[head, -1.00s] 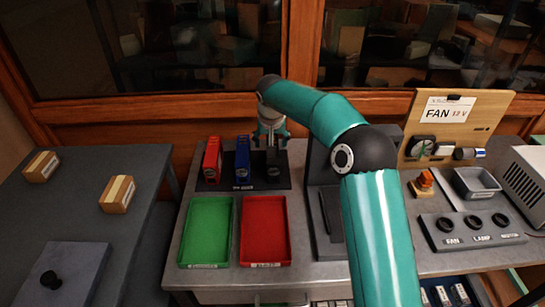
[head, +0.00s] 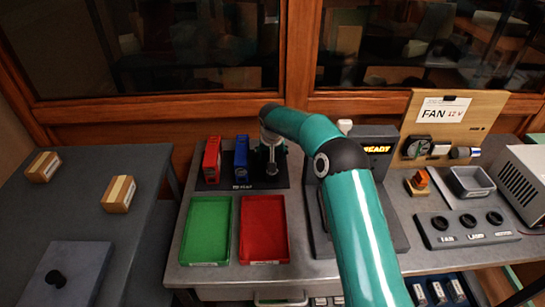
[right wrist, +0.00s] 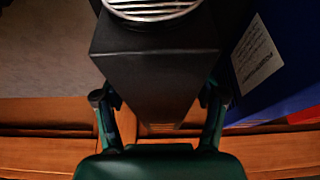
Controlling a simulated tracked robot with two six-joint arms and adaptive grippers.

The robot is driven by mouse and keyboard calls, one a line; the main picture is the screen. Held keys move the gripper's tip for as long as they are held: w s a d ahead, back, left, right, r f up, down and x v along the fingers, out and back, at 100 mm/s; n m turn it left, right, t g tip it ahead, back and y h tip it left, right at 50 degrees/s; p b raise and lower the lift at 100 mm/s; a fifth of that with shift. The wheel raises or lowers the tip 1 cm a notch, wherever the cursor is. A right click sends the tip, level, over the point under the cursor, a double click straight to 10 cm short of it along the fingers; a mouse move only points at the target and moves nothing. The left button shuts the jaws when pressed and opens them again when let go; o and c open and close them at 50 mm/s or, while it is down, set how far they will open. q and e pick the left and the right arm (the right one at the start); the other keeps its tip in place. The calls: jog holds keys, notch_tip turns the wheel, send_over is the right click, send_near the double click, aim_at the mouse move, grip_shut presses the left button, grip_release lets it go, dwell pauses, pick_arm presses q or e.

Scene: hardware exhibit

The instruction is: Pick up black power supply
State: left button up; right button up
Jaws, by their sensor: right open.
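The black power supply (right wrist: 155,65) fills the middle of the right wrist view, with a round silver fan grille at the top. In the head view it stands at the right end of a dark tray (head: 210,184), mostly hidden by my right gripper (head: 272,164). My right gripper is open, its fingers on either side of the black supply; I cannot tell whether they touch it. A blue power supply (head: 242,158) stands close beside it, with a red one (head: 212,160) further left. My left gripper is not in view.
A green bin (head: 207,230) and a red bin (head: 264,230) lie in front of the tray. A dark device with a READY display (head: 378,149) stands to the right, partly behind my arm. A wooden fan board (head: 455,120) is further right. A window frame runs behind.

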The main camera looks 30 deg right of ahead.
jog(key=shift+c, duration=0.4)
grip_shut()
jog(key=shift+r, duration=0.15)
